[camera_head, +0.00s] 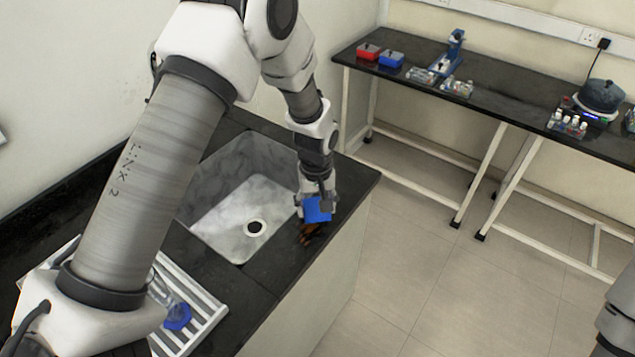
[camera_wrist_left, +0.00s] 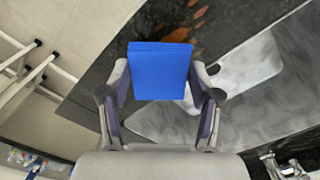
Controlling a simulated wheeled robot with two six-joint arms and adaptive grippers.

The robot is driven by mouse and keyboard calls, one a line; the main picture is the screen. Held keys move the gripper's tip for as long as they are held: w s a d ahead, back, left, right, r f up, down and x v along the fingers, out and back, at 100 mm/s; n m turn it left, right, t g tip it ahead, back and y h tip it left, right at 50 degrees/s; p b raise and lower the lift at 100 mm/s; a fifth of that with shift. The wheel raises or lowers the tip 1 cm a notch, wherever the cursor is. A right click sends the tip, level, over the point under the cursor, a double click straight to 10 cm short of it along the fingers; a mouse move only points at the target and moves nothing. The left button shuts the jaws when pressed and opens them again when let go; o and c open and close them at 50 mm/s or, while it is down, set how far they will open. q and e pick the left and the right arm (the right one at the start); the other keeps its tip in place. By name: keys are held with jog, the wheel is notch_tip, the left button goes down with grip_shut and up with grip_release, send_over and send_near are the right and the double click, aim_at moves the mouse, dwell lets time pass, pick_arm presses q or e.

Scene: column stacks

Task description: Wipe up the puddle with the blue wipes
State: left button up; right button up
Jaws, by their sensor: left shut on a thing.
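My left gripper (camera_head: 316,195) is shut on the blue wipes (camera_head: 318,210), a flat blue square pad. In the left wrist view the blue wipes (camera_wrist_left: 160,72) sit between the two fingers of the left gripper (camera_wrist_left: 158,98). The puddle (camera_head: 308,235) is a dark brown-orange patch on the black counter, just below the wipes in the head view, partly hidden by them. It also shows as orange-brown blotches (camera_wrist_left: 186,22) beyond the wipes in the left wrist view. I cannot tell whether the wipes touch the counter. My right gripper is out of view.
A grey sink (camera_head: 213,205) lies left of the puddle. A white rack (camera_head: 197,318) with a clear blue-ended item stands at the near left. The counter's right edge is close to the puddle. A far bench (camera_head: 490,105) holds red and blue boxes and lab gear.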

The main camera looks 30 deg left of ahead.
pick_arm(q)
jog(key=shift+s+r+p, duration=0.2)
jog(key=shift+r+p, duration=0.1)
jog(key=shift+r, duration=0.5)
jog(key=shift+r+p, duration=0.3)
jog(key=shift+r, duration=0.05)
jog(key=shift+w+r+p, duration=0.3)
jog(key=shift+r+p, duration=0.6)
jog(key=shift+p, duration=0.05)
jog(key=shift+r, duration=0.3)
jog(key=shift+s+r, duration=0.2)
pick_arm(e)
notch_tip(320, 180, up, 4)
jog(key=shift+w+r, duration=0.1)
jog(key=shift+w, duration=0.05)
pick_arm(q)
jog(key=shift+w+f, duration=0.15)
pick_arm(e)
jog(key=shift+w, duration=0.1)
